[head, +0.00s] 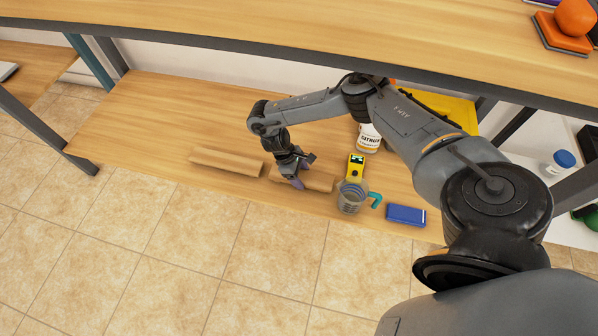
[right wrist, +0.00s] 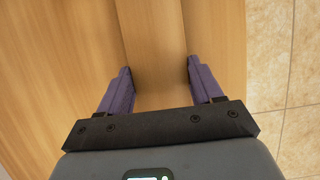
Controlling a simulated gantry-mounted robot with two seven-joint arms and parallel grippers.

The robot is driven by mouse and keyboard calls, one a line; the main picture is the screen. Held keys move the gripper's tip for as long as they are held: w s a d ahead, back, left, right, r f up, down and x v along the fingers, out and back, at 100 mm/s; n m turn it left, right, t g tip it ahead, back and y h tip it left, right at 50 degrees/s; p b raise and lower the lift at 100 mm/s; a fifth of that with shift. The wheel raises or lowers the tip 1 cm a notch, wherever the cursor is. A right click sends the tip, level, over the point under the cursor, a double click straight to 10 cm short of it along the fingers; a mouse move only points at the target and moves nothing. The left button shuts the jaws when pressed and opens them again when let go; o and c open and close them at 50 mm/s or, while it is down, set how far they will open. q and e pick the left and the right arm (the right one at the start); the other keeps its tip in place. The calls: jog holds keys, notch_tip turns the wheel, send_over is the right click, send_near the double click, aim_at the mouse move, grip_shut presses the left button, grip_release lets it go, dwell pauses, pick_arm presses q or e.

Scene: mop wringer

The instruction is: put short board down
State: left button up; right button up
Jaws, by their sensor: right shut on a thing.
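The short board (head: 318,180) is a plain wooden piece low over the lower wooden shelf (head: 160,112), near its front edge. My right gripper (head: 296,181) reaches down onto its left part and is shut on it. In the right wrist view the board (right wrist: 155,45) runs between the two purple fingers of the gripper (right wrist: 158,75). I cannot tell whether its underside touches the shelf. My left gripper is out of view.
A longer board (head: 226,162) lies just left of the short one. A grey cup with a teal handle (head: 351,198), a yellow device (head: 356,166), a white bottle (head: 369,138) and a blue box (head: 405,215) stand to the right. The upper shelf (head: 300,22) overhangs. The lower shelf's left is clear.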

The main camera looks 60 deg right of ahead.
jog(key=shift+a, duration=0.15)
jog(key=o, duration=0.7)
jog(key=shift+f, duration=0.1)
jog(key=shift+c, duration=0.2)
jog(key=o, duration=0.5)
jog(key=shift+c, duration=0.2)
